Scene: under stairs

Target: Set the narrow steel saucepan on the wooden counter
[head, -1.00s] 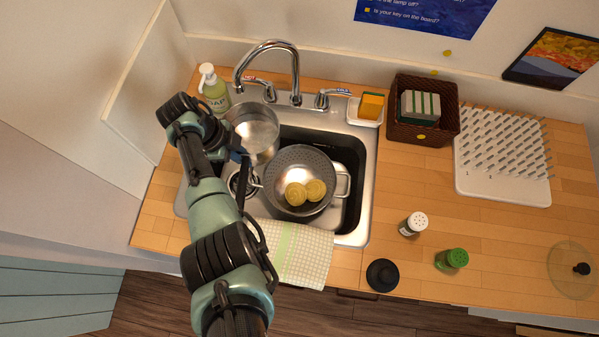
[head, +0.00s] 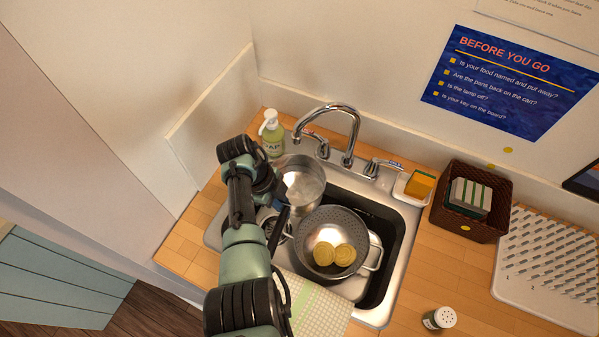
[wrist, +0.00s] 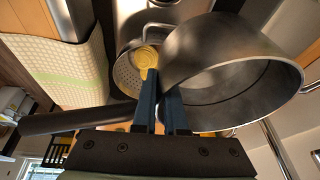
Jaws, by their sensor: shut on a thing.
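The narrow steel saucepan (head: 303,183) is at the back left of the sink, beside the faucet, in the head view. In the wrist view the saucepan (wrist: 235,75) fills the upper right, with its open mouth facing right, and its dark handle (wrist: 75,119) runs left. My gripper (wrist: 162,95) is shut on the saucepan near where the handle meets the wall. In the head view my gripper (head: 281,190) is partly hidden by my own arm. The wooden counter (head: 462,270) surrounds the sink, with bare wood at its right and left.
A colander with yellow pieces (head: 333,224) sits in the sink (head: 397,285). The faucet (head: 350,125), soap bottle (head: 272,135), sponge dish (head: 408,194) and wicker basket (head: 462,224) line the back. A drying rack (head: 545,255), shaker (head: 438,319) and checked towel (head: 318,312) are nearby.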

